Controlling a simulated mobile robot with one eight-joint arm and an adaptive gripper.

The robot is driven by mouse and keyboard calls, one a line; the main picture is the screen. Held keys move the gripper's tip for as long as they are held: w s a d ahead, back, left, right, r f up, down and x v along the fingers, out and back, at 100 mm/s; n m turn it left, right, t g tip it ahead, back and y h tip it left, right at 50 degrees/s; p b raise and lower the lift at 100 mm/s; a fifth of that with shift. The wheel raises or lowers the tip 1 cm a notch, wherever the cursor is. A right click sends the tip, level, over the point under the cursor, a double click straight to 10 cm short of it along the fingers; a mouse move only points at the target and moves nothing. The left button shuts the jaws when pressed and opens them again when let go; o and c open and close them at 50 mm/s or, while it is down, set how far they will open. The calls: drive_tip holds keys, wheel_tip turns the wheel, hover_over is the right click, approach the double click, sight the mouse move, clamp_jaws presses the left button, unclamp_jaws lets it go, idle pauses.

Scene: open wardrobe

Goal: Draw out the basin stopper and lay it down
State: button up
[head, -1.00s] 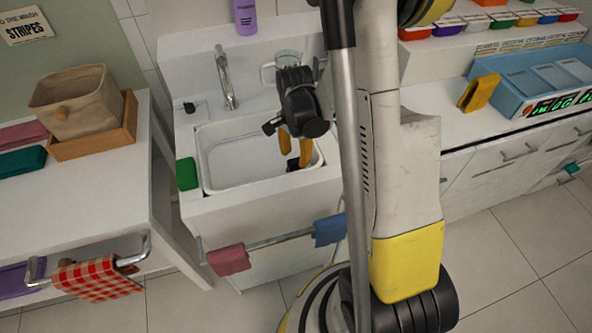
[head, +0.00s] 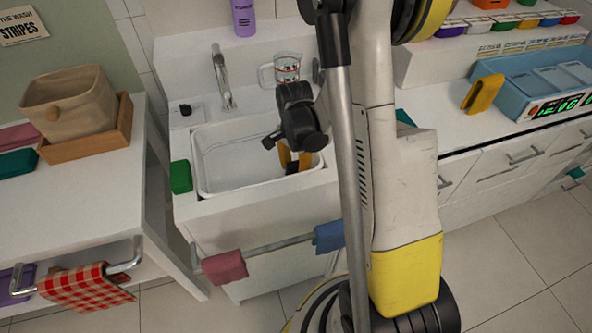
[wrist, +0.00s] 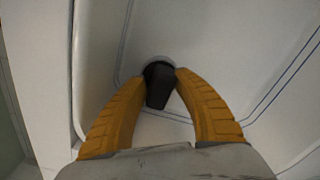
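The basin stopper is a dark, block-handled piece (wrist: 158,88) in the white basin, seen in the wrist view at the middle. My gripper (wrist: 161,76) has its two yellow fingers apart, one on each side of the stopper, with the tips close to its far end. In the head view my gripper (head: 294,165) reaches down into the right part of the basin (head: 200,165). The stopper's underside and the drain are hidden.
A tap (head: 222,80) and a small dark item (head: 186,109) stand behind the basin. A glass measuring jug (head: 285,68) is close behind my gripper. A green sponge (head: 181,177) lies at the left rim. A purple bottle (head: 244,18) stands on the back ledge.

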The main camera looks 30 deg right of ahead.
sight(295, 163)
clamp_jaws()
drive_tip(key=shift+r+p, duration=0.8)
drive_tip(key=shift+r, duration=0.6)
idle(0.6)
drive_tip(key=shift+r+p, duration=1.25)
drive_tip(key=shift+r, duration=0.6)
